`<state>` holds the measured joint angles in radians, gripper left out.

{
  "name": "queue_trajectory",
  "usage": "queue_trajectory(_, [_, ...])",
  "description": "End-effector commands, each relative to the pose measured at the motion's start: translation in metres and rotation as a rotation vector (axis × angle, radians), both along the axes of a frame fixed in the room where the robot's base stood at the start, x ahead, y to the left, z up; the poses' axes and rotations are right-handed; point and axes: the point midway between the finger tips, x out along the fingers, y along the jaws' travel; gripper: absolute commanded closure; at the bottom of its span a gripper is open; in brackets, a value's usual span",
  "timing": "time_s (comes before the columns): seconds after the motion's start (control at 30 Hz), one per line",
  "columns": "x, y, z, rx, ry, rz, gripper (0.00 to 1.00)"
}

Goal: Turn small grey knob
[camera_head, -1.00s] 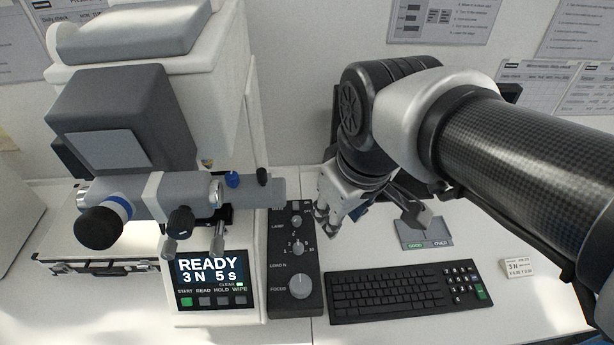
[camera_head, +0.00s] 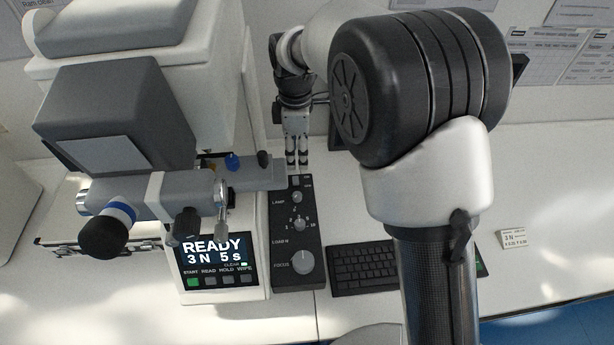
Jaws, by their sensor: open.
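The dark control panel (camera_head: 282,272) lies to the right of the tester and carries three pale grey knobs in a column. The smallest, by the LAMP label, is the small grey knob (camera_head: 296,197) near the panel's far end. The middle knob (camera_head: 300,225) has numbers around it, and the large FOCUS knob (camera_head: 303,262) is nearest. My gripper (camera_head: 297,164) points down beyond the panel's far end, behind the small knob in the picture. Its two fingers are apart with nothing between them. They appear clear of the knob; their height is hard to tell.
The white and grey tester (camera_head: 218,225) stands close on the left, its grey tube (camera_head: 262,174) reaching toward the panel's far end. A black keyboard (camera_head: 362,268) lies to the right, partly hidden by my arm. A small card (camera_head: 513,238) stands farther right.

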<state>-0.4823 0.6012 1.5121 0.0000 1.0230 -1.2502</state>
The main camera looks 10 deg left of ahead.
Motion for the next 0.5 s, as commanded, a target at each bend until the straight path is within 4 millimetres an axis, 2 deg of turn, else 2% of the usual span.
queue_trajectory(0.27, [0.001, 0.004, -0.025, -0.003, 0.007, 0.025, 0.58])
queue_trajectory(0.5, [0.000, 0.004, -0.076, -0.005, 0.008, 0.024, 0.58])
